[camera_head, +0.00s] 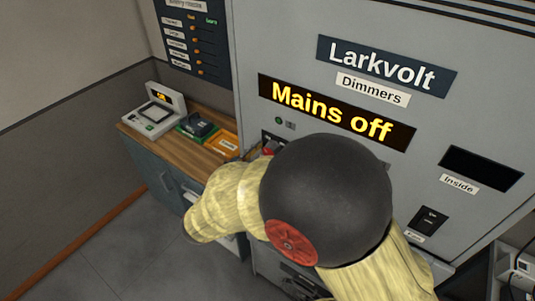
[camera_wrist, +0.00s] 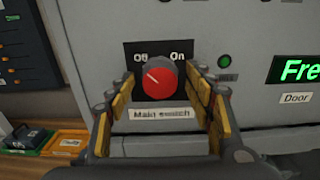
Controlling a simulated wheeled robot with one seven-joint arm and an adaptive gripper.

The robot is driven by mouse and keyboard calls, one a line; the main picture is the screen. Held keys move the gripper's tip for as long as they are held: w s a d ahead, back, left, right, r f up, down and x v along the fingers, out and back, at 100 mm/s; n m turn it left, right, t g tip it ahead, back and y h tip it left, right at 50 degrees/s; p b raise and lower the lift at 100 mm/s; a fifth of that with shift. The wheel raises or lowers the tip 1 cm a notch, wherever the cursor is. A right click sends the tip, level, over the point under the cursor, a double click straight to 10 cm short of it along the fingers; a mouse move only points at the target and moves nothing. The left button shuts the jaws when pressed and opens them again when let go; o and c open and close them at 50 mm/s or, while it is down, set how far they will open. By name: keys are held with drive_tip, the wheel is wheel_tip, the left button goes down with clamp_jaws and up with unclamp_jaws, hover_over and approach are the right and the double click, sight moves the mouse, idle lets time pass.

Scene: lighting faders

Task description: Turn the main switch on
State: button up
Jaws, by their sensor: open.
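The main switch is a round red knob (camera_wrist: 160,79) on a black plate (camera_wrist: 174,52) marked "Off" and "On", with a "Main switch" label below it in the wrist view. The white line on the knob points up and left, to the "Off" side. My gripper (camera_wrist: 166,88) is open, with one finger on each side of the knob; I cannot tell whether the fingers touch it. The cabinet display (camera_head: 335,112) reads "Mains off".
A grey Larkvolt dimmer cabinet (camera_head: 285,50) fills the right. A wooden counter (camera_head: 172,148) at left carries a device with a small screen (camera_head: 154,112) and small trays. A green lamp (camera_wrist: 224,61) sits right of the switch, near a lit green display (camera_wrist: 300,69).

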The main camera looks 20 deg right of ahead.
drive_tip(key=shift+c, duration=1.3)
drive_tip(key=c, duration=0.9)
